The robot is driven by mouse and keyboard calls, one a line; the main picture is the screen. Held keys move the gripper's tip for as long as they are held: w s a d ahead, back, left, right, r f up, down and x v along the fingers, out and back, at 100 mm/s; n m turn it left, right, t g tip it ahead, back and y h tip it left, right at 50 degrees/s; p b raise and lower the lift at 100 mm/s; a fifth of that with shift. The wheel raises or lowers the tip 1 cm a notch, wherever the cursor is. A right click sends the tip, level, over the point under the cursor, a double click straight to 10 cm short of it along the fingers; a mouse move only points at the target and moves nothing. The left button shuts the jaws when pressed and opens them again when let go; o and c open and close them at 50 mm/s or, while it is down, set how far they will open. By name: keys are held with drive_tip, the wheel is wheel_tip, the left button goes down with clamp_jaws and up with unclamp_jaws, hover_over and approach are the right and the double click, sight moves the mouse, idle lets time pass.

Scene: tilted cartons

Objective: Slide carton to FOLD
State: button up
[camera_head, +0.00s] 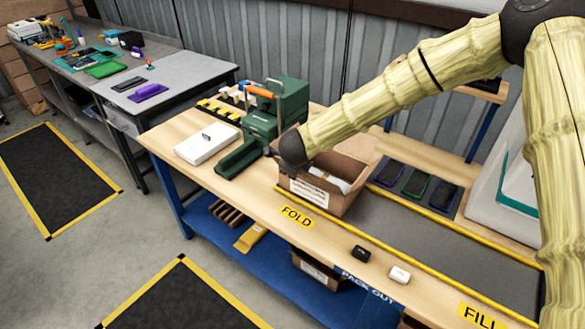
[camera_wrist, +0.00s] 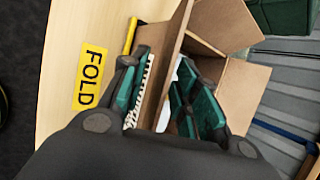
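The open brown carton (camera_head: 349,205) stands on the workbench just behind the yellow FOLD label (camera_head: 297,216), with a white printed label on its front wall and something pale inside. My gripper (camera_head: 291,152) is at the carton's left end, its fingers mostly hidden in the head view. In the wrist view, my gripper (camera_wrist: 162,85) has its green-padded fingers apart on either side of a carton wall (camera_wrist: 165,62). One finger is beside the printed label, the other over the inside. I see no firm contact. The FOLD label (camera_wrist: 90,78) lies left of the carton.
A grey strip (camera_head: 440,250) with yellow edges runs right from the carton toward the FILL label (camera_head: 482,316). A green machine (camera_head: 275,112) and white box (camera_head: 207,144) stand left. Dark trays (camera_head: 415,183) lie behind. Small black (camera_head: 361,253) and white (camera_head: 400,274) items sit near the front edge.

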drive_tip(key=v, duration=1.1)
